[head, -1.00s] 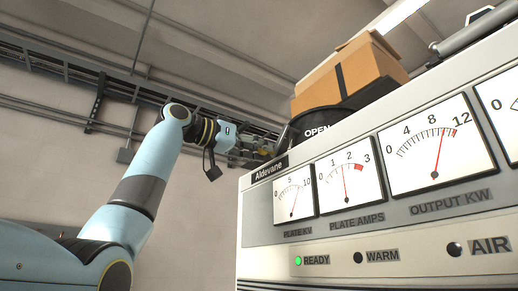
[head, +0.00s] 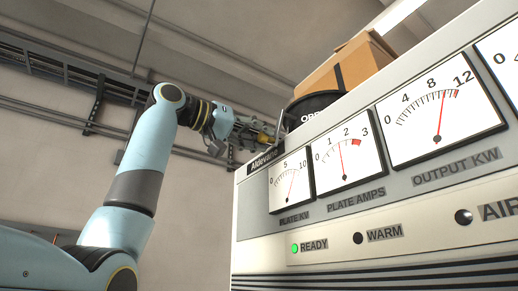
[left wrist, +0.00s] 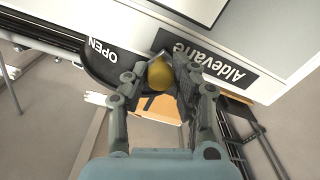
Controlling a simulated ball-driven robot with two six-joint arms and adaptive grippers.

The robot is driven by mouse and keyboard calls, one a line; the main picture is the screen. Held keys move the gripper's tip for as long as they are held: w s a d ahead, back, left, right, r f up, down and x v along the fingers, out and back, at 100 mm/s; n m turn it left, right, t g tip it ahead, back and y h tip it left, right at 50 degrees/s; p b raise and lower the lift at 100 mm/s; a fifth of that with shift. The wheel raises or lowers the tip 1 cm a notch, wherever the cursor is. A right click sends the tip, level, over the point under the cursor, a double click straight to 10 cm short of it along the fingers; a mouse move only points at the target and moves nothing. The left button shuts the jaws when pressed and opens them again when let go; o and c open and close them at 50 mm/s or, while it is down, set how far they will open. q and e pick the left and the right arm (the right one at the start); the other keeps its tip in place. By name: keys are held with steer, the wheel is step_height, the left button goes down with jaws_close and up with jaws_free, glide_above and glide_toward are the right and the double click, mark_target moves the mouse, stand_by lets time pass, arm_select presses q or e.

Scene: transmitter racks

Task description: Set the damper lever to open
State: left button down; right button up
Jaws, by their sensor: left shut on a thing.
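The damper lever's yellow knob (left wrist: 160,75) sits between the two fingers of my left gripper (left wrist: 158,82) in the left wrist view. The gripper is shut on it. A black round damper housing (left wrist: 105,62) with a white OPEN label lies just left of the knob in that view. In the head view, my left gripper (head: 262,134) is at the upper left corner of the cabinet, beside the black housing (head: 318,103). The lever's shaft is mostly hidden by the fingers. My right gripper is not in view.
The white Aldevane cabinet (head: 350,215) with several dial meters fills the right of the head view. A cardboard box (head: 345,65) stands on top. Cable trays and conduits (head: 60,65) run along the wall behind my arm. Open space lies left of the cabinet.

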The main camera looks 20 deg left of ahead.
arm_select(q)
steer(key=shift+s+d+f+n, duration=0.2)
steer(key=shift+d+f+n, duration=0.1)
steer(key=shift+n, duration=0.3)
steer(key=s+d+r+n+b, duration=0.2)
steer(key=s+d+n, duration=0.2)
steer(key=n, duration=0.8)
steer(key=shift+s+d+n, duration=0.25)
steer(key=shift+d+n, duration=0.05)
steer(key=shift+d, duration=0.55)
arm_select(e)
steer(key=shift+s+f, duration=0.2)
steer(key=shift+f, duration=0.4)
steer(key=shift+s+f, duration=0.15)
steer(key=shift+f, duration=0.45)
arm_select(q)
steer(key=c, duration=1.1)
jaws_free()
steer(key=shift+r, duration=0.1)
steer(key=shift+o, duration=0.2)
